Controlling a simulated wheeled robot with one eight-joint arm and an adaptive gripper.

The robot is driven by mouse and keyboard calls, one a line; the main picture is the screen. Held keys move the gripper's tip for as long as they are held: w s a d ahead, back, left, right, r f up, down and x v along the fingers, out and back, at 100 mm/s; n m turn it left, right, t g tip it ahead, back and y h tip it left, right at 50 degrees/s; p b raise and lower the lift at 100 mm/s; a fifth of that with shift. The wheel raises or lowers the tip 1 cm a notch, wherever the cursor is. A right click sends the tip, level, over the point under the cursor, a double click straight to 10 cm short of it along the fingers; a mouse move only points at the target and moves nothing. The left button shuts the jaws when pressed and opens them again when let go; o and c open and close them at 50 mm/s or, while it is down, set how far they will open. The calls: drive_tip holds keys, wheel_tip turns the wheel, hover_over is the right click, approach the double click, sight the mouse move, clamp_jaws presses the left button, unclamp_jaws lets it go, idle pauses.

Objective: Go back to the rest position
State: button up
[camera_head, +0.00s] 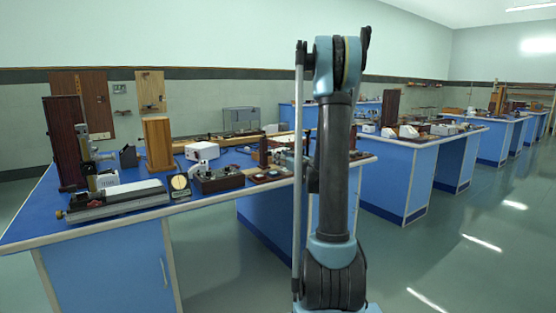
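My arm (333,170) stands upright in the middle of the head view, with a dark grey link and light blue joints. Its upper joint (336,66) is at the top of the picture. My gripper cannot be made out; a small dark part (365,45) shows behind the upper joint, but I cannot tell whether it belongs to the gripper. The arm hides part of the bench behind it.
A blue bench (225,205) with several instruments stands at the left, among them a white box (202,151) and a round dial (180,184). More blue benches (398,165) run back at the right. The green floor (480,240) at the right is clear.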

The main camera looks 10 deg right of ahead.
drive_tip(key=shift+s, duration=0.2)
drive_tip(key=s+a+f+g, duration=0.2)
drive_tip(key=s+a+g, duration=0.2)
drive_tip(key=s, duration=0.8)
drive_tip(key=s+a+f+g, duration=0.2)
drive_tip(key=s+a+g, duration=0.2)
drive_tip(key=s, duration=0.7)
drive_tip(key=s+d+f+m+g+h, duration=0.1)
drive_tip(key=s+d+f+g+h, duration=0.1)
drive_tip(key=s, duration=0.6)
drive_tip(key=s+d+f+m+g+h, duration=0.2)
drive_tip(key=s+d+f, duration=0.3)
drive_tip(key=s, duration=0.4)
drive_tip(key=s+d+f+m+g+h, duration=0.1)
drive_tip(key=s+d+f+m+h, duration=0.1)
drive_tip(key=s, duration=0.7)
wheel_tip(320, 180, down, 2)
drive_tip(key=shift+s+d+f+g+h, duration=0.25)
drive_tip(key=shift+d+g+h, duration=0.15)
drive_tip(key=shift+d+h, duration=0.5)
drive_tip(key=shift+w+a, duration=0.1)
drive_tip(key=shift+a, duration=0.15)
drive_tip(key=shift+w+f, duration=0.2)
drive_tip(key=shift+w, duration=0.15)
